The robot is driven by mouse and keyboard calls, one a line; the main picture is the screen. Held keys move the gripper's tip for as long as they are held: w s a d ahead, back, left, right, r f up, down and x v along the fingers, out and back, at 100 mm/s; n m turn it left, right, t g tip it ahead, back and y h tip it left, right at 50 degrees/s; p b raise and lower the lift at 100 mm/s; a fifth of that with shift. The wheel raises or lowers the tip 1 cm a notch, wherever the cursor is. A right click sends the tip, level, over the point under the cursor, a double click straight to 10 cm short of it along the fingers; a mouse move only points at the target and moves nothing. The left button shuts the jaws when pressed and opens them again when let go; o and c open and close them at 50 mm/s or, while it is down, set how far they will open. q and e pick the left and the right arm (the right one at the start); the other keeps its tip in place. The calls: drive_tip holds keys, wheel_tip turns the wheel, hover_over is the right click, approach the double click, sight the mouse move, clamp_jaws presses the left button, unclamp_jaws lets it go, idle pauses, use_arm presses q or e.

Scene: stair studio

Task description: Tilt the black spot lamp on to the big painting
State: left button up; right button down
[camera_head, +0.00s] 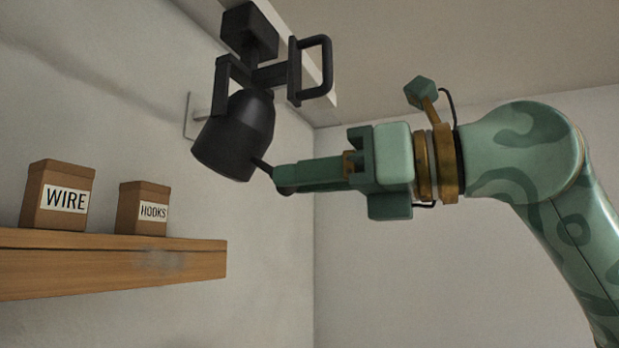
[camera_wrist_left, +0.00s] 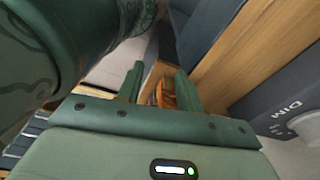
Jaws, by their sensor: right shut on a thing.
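The black spot lamp (camera_head: 237,133) hangs from a dark bracket near the ceiling in the head view. Its wide end points down and a little to the left. A short thin black rod (camera_head: 261,166) sticks out of the lamp's lower right side. My green right gripper (camera_head: 281,177) comes in from the right and is shut on the end of this rod. Its fingers partly hide the rod. My left gripper (camera_wrist_left: 160,88) shows in the left wrist view with its two fingers apart and nothing held between them. I see no big painting in either view.
A wooden shelf (camera_head: 110,266) on the left wall carries a WIRE box (camera_head: 58,196) and a HOOKS box (camera_head: 144,208). A black loop handle (camera_head: 314,68) sits beside the lamp's bracket. In the left wrist view, a dark panel marked DIM (camera_wrist_left: 285,100) and wooden boards are close by.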

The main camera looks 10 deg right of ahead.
drive_tip(key=shift+s+d+r, duration=0.2)
drive_tip(key=shift+d+r, duration=0.15)
drive_tip(key=shift+r, duration=0.2)
drive_tip(key=shift+s+d+r, duration=0.15)
drive_tip(key=shift+d+r, duration=0.2)
drive_tip(key=shift+r, duration=0.2)
drive_tip(key=c, duration=1.1)
unclamp_jaws()
drive_tip(key=shift+c, duration=0.2)
drive_tip(key=shift+s+a, duration=0.1)
drive_tip(key=shift+a, duration=0.05)
drive_tip(key=shift+f, duration=0.1)
drive_tip(key=b+v, duration=0.5)
drive_tip(key=v, duration=1.1)
